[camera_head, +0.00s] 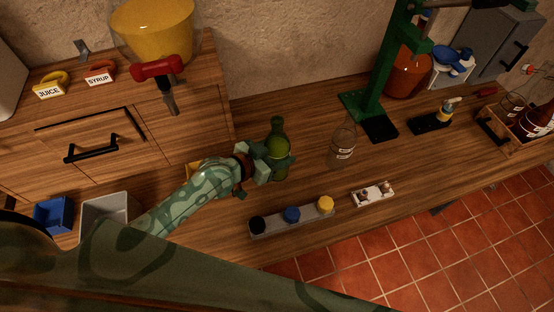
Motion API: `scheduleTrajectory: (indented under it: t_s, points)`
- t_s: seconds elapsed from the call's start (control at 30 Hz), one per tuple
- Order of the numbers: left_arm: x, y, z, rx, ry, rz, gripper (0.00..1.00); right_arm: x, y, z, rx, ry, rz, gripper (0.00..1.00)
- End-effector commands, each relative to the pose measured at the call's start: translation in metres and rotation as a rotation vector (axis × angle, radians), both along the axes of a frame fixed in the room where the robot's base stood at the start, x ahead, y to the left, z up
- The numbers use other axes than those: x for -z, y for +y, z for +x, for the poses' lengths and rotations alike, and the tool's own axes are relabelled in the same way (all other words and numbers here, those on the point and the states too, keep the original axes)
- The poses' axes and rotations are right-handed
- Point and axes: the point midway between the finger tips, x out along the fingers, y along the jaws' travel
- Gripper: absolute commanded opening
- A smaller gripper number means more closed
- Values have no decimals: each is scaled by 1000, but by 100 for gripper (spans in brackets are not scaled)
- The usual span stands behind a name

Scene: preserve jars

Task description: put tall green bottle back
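The tall green bottle (278,130) stands upright near the middle of the camera_head view, over the wooden counter. My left gripper (275,158) reaches it from the left, and its fingers are closed around the bottle's middle. The fingers hide part of the bottle. I cannot tell whether its base touches the counter. A wooden crate (496,133) with bottles in it stands at the far right. My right gripper is not in view.
A clear labelled bottle (342,148) stands right of the green bottle. In front are a grey strip with black, blue and yellow caps (292,222) and a small white tray (373,194). A green press stand (379,128) is behind. The counter's front edge (440,197) drops to red tiles.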

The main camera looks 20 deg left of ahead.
Motion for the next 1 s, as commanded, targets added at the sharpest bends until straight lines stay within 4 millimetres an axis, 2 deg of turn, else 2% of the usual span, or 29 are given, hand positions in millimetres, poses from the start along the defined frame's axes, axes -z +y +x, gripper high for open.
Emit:
scheduleTrajectory:
  t_s: [0.1,0.2,0.6,0.63,0.7,1.0]
  points:
    - [20,1,1,-2,-2,-1,5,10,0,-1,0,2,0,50]
    - [28,0,1,-2,-3,-1,5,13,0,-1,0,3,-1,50]
    - [31,0,1,-1,-5,-1,5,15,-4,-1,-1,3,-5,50]
    - [34,1,0,-1,0,2,62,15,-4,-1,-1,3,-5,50]
    - [33,1,0,-1,0,2,81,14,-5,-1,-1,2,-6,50]
    - [31,0,0,-1,0,2,81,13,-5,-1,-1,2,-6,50]
